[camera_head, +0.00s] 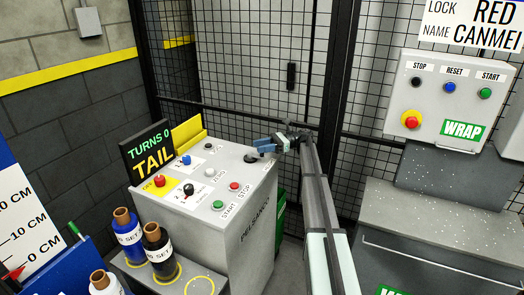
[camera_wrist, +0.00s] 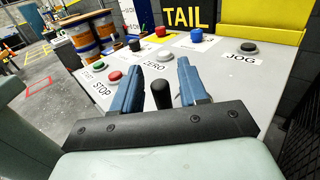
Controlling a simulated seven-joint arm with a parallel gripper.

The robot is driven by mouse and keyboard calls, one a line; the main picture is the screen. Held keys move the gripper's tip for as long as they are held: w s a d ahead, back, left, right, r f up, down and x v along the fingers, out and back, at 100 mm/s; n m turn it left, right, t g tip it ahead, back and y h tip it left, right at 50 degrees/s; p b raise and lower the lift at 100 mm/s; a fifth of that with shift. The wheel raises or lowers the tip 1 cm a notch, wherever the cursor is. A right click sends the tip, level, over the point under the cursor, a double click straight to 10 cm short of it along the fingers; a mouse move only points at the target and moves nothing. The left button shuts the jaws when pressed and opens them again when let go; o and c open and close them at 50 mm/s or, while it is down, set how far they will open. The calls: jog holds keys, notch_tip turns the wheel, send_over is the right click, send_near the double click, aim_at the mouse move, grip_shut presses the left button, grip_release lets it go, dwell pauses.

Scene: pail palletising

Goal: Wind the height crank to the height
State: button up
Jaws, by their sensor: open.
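A black upright knob (camera_wrist: 162,95) stands between my gripper's two blue fingers in the wrist view, with a gap on each side. It appears to be the handle of the crank, whose dark round base (camera_head: 251,157) shows at the panel's right end in the head view. My gripper (camera_wrist: 158,72) is open around the knob, and it also shows just above that base in the head view (camera_head: 259,148). The display (camera_head: 150,149) reads "TURNS 0" and "TAIL". A white centimetre scale (camera_head: 25,225) stands at the far left, with a red pointer (camera_head: 14,273) below its 0 mark.
The grey control panel (camera_head: 255,225) carries several buttons and knobs, including JOG (camera_wrist: 248,47) and a white ZERO button (camera_wrist: 163,57). A yellow box (camera_head: 188,131) stands at its back edge. Mesh fencing (camera_head: 245,70) rises behind. Wrap rolls (camera_head: 157,245) stand at front left.

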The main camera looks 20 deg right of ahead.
notch_tip(320, 180, up, 8)
jog(key=shift+r, duration=0.1)
dwell(0.6)
